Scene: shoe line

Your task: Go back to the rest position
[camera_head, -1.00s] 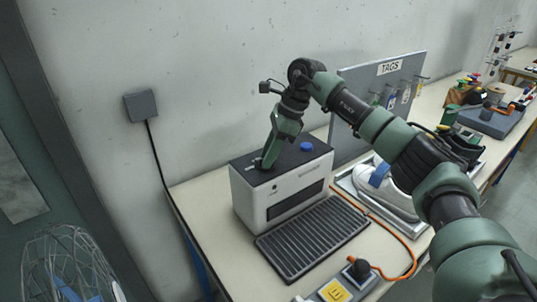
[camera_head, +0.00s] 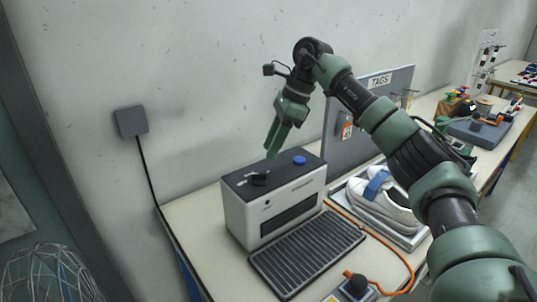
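My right gripper (camera_head: 271,150) hangs in the air above the black top of a white box-shaped machine (camera_head: 284,219), with its fingers pointing down. Its two green fingers look slightly apart, with nothing seen between them. A black knob (camera_head: 260,179) on the machine's top lies just below the fingertips, apart from them. A blue button (camera_head: 299,160) is also on the top. My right arm comes in from the right and crosses over the bench. My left gripper is out of view.
A ribbed dark conveyor (camera_head: 308,253) lies in front of the machine. White shoes with a blue band (camera_head: 382,197) sit in a tray at right, partly behind my arm. A grey TAGS board (camera_head: 345,107) stands behind. A wire basket (camera_head: 45,278) is at lower left.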

